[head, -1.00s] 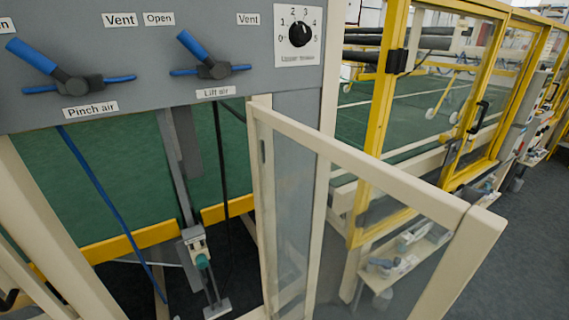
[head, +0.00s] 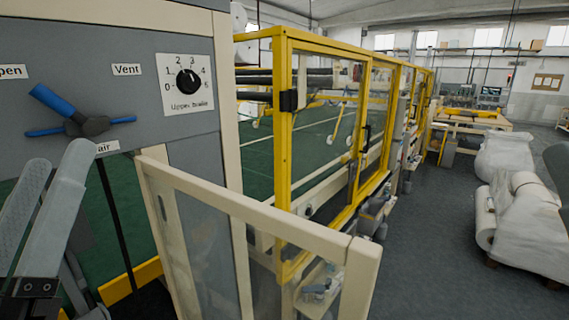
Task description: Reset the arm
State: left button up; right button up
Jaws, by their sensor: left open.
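My left gripper (head: 60,158) is at the lower left in the head view. Its two pale grey fingers point up and stand apart, with nothing visible between them. It is in front of the grey control panel (head: 60,100), below and left of the blue-handled valve (head: 80,118), and overlaps the panel's lower edge in the picture. I cannot tell whether it touches the panel. My right gripper is not recognisable in this view.
A cream-framed clear guard (head: 250,210) juts out right of the panel. A black dial (head: 188,82) sits on the panel. Yellow-framed machine doors (head: 285,150) run into the distance. Wrapped wadding rolls (head: 525,215) stand at the right. The grey floor (head: 430,250) between is clear.

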pick_arm(q)
jog(key=s+d+r+m+h+p, duration=0.1)
jog(key=r+m+h+p, duration=0.1)
jog(key=r+p, duration=1.4)
jog(key=s+d+r+m+t+h+p, duration=0.1)
jog(key=r+m+p, duration=0.3)
jog(key=r+p, duration=1.2)
notch_tip(320, 180, up, 2)
jog(key=shift+s+d+r+m+h, duration=0.1)
jog(key=shift+s+d+m+h, duration=0.35)
jog(key=shift+h, duration=0.45)
